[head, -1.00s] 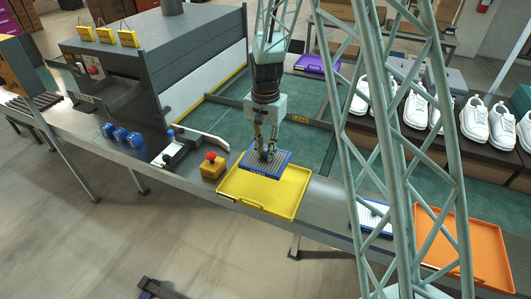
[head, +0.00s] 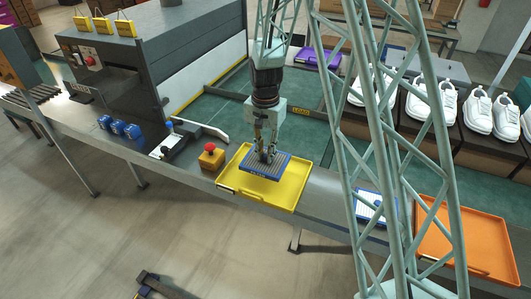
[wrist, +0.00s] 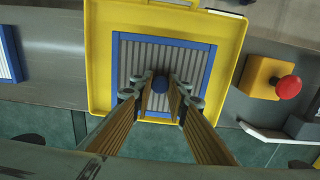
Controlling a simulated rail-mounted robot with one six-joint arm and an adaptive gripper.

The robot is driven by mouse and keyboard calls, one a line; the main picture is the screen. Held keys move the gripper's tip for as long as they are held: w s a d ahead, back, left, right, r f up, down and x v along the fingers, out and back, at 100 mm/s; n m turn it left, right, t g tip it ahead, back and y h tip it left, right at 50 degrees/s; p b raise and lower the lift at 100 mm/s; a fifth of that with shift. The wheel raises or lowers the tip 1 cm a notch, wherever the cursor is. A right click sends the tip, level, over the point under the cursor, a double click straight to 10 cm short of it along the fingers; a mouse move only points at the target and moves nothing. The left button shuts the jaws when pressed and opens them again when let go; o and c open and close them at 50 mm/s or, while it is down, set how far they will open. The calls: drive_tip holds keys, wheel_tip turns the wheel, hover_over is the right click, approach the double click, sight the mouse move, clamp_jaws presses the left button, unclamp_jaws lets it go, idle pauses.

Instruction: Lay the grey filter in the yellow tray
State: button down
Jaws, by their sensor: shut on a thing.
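The grey filter (head: 265,167) is a ribbed grey panel with a blue frame and a blue knob in its middle. It is over the yellow tray (head: 285,201), inside the tray's rim as seen from above. In the wrist view the filter (wrist: 140,61) lies within the outline of the yellow tray (wrist: 100,60). My gripper (head: 267,155) is shut on the filter's knob (wrist: 160,84), its two fingers on either side. I cannot tell whether the filter's underside touches the tray floor.
A red emergency button on a yellow box (head: 211,157) stands just left of the tray. An orange tray (head: 470,245) and a blue-framed white panel (head: 368,205) lie to the right, partly behind a lattice column. White shoes (head: 478,110) stand at the back right.

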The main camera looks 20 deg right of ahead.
sight(265, 163)
drive_tip(key=shift+f+b, duration=1.05)
drive_tip(key=shift+f, duration=1.35)
drive_tip(key=shift+f+b, duration=0.45)
drive_tip(key=shift+f, duration=0.3)
drive_tip(key=c, duration=2.5)
unclamp_jaws()
drive_tip(key=shift+o, duration=0.2)
drive_tip(key=shift+r, duration=0.1)
wheel_tip(265, 163, up, 11)
drive_tip(key=shift+f, duration=0.2)
drive_tip(key=shift+r, duration=0.6)
